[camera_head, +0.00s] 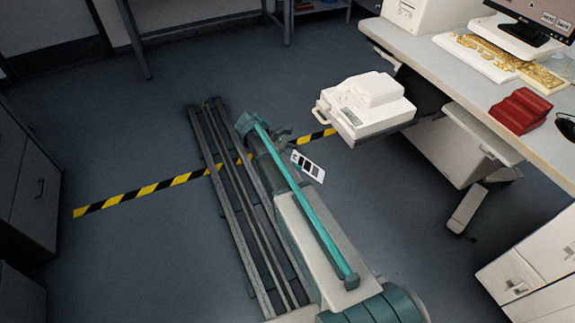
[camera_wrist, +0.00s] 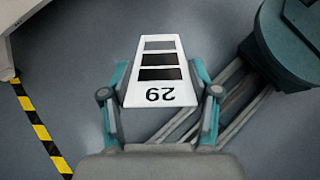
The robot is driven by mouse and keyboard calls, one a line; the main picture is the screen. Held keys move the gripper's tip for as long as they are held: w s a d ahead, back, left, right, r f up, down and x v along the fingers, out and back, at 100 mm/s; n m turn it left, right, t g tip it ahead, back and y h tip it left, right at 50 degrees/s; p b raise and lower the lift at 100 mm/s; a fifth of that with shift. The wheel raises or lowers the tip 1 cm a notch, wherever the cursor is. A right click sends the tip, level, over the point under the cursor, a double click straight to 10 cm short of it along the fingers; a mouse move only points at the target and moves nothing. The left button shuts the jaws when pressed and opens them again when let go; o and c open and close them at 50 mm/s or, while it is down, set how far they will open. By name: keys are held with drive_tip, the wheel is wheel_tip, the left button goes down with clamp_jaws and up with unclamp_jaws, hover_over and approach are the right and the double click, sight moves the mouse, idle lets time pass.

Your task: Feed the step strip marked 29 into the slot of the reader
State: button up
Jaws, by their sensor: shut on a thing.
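The step strip marked 29 (camera_wrist: 160,97) is white with dark patches, and its number appears upside down in the wrist view. My gripper (camera_wrist: 160,92) is shut on the strip near its numbered end, and the patched end points away from the gripper. In the head view the strip (camera_head: 308,167) is held in the air over the floor, just right of my arm. The white reader (camera_head: 366,103) stands up and to the right of the strip, apart from it. Its slot cannot be made out. My gripper is mostly hidden by my arm in the head view.
A desk (camera_head: 440,62) at the right carries a monitor, a gold-coloured keyboard (camera_head: 510,57) and a red object (camera_head: 520,110). White drawers (camera_head: 535,270) stand at the lower right. Yellow-black tape (camera_head: 160,184) crosses the floor. Open space lies between strip and reader.

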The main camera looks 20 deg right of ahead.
sight(302, 159)
drive_tip(key=w+d+f+n+t+h+b, duration=0.1)
drive_tip(key=n, duration=0.1)
drive_tip(key=d+f+n+t+h+b, duration=0.1)
drive_tip(key=n+h, duration=0.1)
drive_tip(key=shift+w+d+f+t+h, duration=0.1)
drive_tip(key=shift+w+f+t+h, duration=0.2)
drive_tip(key=shift+w+t, duration=0.1)
drive_tip(key=w+d+r+n+t+h, duration=0.1)
drive_tip(key=w+r+n+t+h, duration=0.3)
drive_tip(key=r+t+h, duration=0.1)
drive_tip(key=shift+w+d+r+h, duration=0.15)
drive_tip(key=shift+w+r+h, duration=0.15)
drive_tip(key=shift+w+r, duration=0.1)
drive_tip(key=shift+d, duration=0.1)
drive_tip(key=d, duration=0.1)
drive_tip(key=d+b, duration=0.1)
drive_tip(key=d, duration=0.1)
drive_tip(key=d+b, duration=0.1)
drive_tip(key=shift+w+d+f, duration=0.15)
drive_tip(key=shift+d+f, duration=0.2)
drive_tip(key=shift+d+p, duration=0.45)
drive_tip(key=shift+d+p, duration=0.3)
drive_tip(key=shift+d, duration=0.1)
